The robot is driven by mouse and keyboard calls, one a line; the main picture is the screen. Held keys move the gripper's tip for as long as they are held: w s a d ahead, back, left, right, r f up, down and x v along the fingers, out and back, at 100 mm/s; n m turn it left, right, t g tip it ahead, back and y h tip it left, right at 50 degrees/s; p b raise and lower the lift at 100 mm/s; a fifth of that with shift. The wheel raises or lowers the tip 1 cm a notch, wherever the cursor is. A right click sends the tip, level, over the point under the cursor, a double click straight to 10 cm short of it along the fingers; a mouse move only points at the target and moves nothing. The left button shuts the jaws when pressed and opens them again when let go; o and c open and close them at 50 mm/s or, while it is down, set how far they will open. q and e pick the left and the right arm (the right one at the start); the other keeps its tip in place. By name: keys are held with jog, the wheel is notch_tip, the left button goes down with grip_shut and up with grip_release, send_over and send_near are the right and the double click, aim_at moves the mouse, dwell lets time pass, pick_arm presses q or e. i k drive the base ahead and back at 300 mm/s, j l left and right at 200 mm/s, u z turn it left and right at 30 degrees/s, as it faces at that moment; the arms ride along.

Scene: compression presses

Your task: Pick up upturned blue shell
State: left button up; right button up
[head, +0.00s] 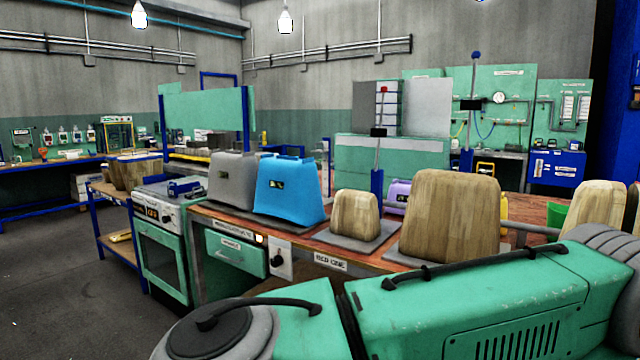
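A bright blue shell (288,190) stands on the workbench near its left end, its wider end down and a small dark and yellow label on its front. A grey shell (232,178) of similar shape stands close to its left. The blue shell's lower edge meets a flat dark plate on the bench top. Neither of my grippers shows in the head view, so their state and distance to the shell cannot be seen.
A small wooden form (355,214) on a grey plate (385,236) and a larger wooden form (450,215) stand to the right of the blue shell. A green oven-like unit (163,248) stands at the left. The floor (75,285) at the left is clear.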

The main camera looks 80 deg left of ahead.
aim_at(288, 187)
jog(key=u, duration=2.95)
